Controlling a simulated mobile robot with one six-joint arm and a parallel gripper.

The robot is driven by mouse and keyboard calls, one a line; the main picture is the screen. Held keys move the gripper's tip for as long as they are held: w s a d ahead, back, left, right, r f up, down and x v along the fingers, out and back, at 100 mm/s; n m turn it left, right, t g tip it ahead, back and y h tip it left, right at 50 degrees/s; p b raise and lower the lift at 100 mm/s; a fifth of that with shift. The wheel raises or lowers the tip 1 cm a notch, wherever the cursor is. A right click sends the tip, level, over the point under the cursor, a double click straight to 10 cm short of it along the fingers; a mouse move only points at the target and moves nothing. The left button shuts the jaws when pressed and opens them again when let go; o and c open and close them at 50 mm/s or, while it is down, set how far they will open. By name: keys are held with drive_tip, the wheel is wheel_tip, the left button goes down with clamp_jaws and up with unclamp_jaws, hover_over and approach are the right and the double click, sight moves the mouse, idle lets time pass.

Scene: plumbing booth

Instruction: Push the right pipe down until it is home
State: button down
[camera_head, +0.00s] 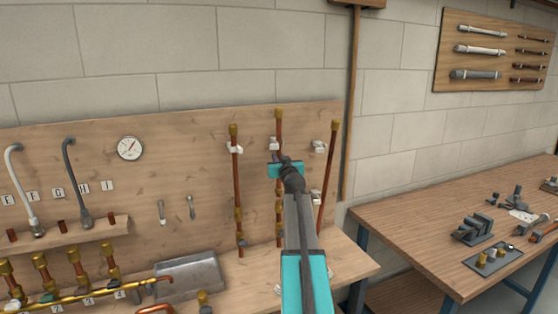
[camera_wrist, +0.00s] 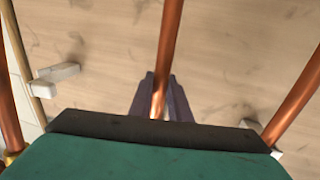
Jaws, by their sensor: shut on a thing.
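Three copper pipes with brass tops stand at the wooden board. The right pipe (camera_head: 328,170) leans, its top out to the right, and stands apart from my gripper. The middle pipe (camera_head: 278,128) is upright and partly hidden behind my arm. My gripper (camera_head: 283,162) is at the middle pipe's upper part. In the wrist view my gripper (camera_wrist: 160,105) has its dark fingers shut around a copper pipe (camera_wrist: 170,40), which looks like the middle one. The left pipe (camera_head: 236,185) is upright. The right pipe's lower end is partly hidden by my arm.
White clips (camera_head: 319,146) sit on the board by the pipes. A gauge (camera_head: 130,148), grey hoses and a metal tray (camera_head: 190,276) are to the left. A workbench (camera_head: 420,215) with small parts stands at the right. A wooden post (camera_head: 353,100) rises beside the board.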

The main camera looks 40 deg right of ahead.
drive_tip(key=b, duration=0.7)
hover_over(279, 188)
drive_tip(key=shift+w+d+f, duration=0.1)
drive_tip(key=shift+d+f, duration=0.05)
drive_tip(key=shift+f, duration=0.7)
drive_tip(key=shift+w+d+f, duration=0.1)
drive_tip(key=shift+f, duration=0.7)
drive_tip(key=shift+w+d+f, duration=0.1)
drive_tip(key=shift+d+f, duration=0.05)
drive_tip(key=shift+f, duration=0.7)
drive_tip(key=shift+f+b, duration=0.1)
drive_tip(key=shift+b, duration=0.2)
drive_tip(key=shift+a, duration=0.1)
drive_tip(key=c, duration=1.6)
unclamp_jaws()
drive_tip(key=shift+f, duration=0.1)
drive_tip(key=shift+c, duration=0.2)
drive_tip(key=shift+s, duration=0.1)
drive_tip(key=b+v, duration=0.3)
drive_tip(key=v, duration=1)
drive_tip(key=shift+s+a, duration=0.2)
drive_tip(key=shift+a, duration=0.05)
